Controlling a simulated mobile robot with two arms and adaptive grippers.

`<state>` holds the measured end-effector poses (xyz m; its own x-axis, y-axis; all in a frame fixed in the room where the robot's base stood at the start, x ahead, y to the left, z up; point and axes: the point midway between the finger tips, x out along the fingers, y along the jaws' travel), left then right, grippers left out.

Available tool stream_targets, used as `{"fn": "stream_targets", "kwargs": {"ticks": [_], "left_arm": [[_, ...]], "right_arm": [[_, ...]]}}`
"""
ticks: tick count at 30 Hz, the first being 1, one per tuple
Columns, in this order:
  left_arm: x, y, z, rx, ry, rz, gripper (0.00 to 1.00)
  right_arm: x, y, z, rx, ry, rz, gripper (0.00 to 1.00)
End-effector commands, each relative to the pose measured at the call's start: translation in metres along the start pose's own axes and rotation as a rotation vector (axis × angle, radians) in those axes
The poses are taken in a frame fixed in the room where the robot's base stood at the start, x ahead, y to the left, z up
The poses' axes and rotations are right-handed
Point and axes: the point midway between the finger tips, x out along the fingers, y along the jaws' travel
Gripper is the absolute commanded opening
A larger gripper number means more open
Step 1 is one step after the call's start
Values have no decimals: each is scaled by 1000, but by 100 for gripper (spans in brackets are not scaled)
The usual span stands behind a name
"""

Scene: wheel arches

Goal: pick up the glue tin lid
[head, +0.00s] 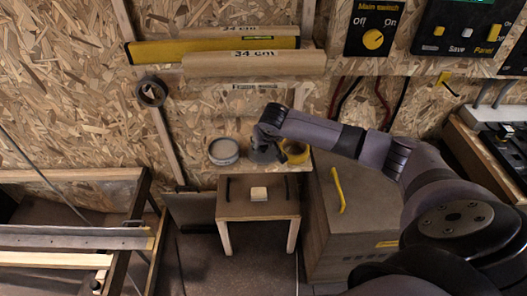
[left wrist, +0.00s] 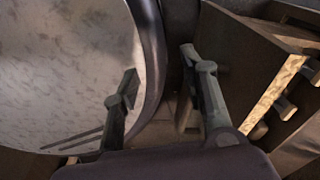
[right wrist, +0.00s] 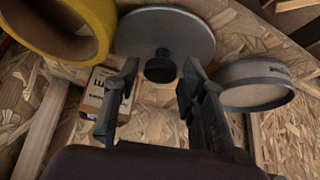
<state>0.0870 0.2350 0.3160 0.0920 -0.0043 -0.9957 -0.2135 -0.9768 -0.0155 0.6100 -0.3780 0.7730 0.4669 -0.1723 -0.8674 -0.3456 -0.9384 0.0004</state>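The glue tin lid, a flat grey disc with a dark knob, shows in the right wrist view (right wrist: 165,28), its knob (right wrist: 160,66) appearing between my fingertips. My right gripper (right wrist: 160,78) is open; I cannot tell how far the knob is from the fingers. In the head view the right gripper (head: 266,143) is over the small shelf and partly covers the lid. A round, shallow grey tin (right wrist: 252,84) is right of the lid; in the head view it is left of my gripper (head: 224,151). My left gripper (left wrist: 160,70) is open and empty beside a large round metal surface (left wrist: 60,60).
A yellow tape roll (head: 296,152) is right of the lid in the head view. A small labelled box (right wrist: 105,95) is near my left finger. Below the shelf is a stool (head: 258,208) with a pale block. A chipboard wall (head: 215,100) is behind.

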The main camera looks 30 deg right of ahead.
Motion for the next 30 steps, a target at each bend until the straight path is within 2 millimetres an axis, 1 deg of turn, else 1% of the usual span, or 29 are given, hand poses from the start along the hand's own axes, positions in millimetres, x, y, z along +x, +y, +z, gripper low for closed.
{"fn": "stream_targets", "kwargs": {"ticks": [1,2,16,25,30], "left_arm": [[0,0,0,0,0,0,40],[0,0,0,0,0,0,40],[0,0,0,0,0,0,40],[0,0,0,0,0,0,40],[0,0,0,0,0,0,40]], "right_arm": [[0,0,0,0,0,0,33],[0,0,0,0,0,0,31],[0,0,0,0,0,0,0],[-2,0,-1,0,1,0,0],[-13,0,-8,2,2,0,0]]}}
